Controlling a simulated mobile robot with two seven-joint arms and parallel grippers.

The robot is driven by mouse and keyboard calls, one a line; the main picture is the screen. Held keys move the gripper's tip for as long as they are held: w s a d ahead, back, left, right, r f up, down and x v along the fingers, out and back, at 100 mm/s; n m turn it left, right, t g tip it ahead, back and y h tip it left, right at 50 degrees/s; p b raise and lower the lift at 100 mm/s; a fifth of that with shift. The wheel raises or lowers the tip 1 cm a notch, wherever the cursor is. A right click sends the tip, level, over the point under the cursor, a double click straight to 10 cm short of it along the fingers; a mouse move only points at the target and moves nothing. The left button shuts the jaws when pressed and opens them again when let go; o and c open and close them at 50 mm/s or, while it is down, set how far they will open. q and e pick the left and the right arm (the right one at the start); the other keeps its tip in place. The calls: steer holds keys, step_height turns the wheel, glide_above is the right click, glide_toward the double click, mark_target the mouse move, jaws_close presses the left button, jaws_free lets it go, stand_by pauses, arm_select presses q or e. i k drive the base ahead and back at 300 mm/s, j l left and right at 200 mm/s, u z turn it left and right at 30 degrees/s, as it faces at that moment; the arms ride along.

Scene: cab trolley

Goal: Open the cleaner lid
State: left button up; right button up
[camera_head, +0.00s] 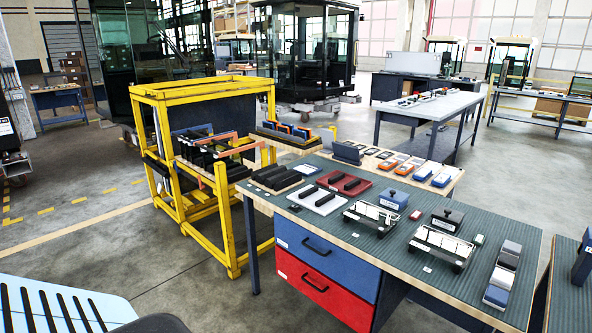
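I cannot identify a cleaner or its lid with certainty. A small blue box with a dark knob on top (393,199) stands on the green-topped workbench (318,225). A similar black box with a knob (447,219) stands to its right. Both look closed, though they are small in the view. Neither of my grippers shows in the head view, so nothing is seen touching these boxes.
The workbench has a blue drawer (320,252) and a red drawer (318,290), both shut. Two wire-framed racks, a red tray (344,183) and a white tray (318,200) crowd its top. A yellow trolley (228,240) stands left. Floor is clear in front of it.

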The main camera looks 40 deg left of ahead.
mark_target(391, 195)
steer(key=i+j+u, duration=0.45)
steer(key=i+j, duration=0.25)
steer(key=j, duration=0.4)
steer(key=i+j+u, duration=0.45)
steer(key=i+j, duration=0.4)
steer(key=l+z, duration=0.25)
steer(key=z, duration=0.25)
steer(key=k+l+z, duration=0.1)
steer(key=l+z, duration=0.2)
steer(key=z, duration=0.2)
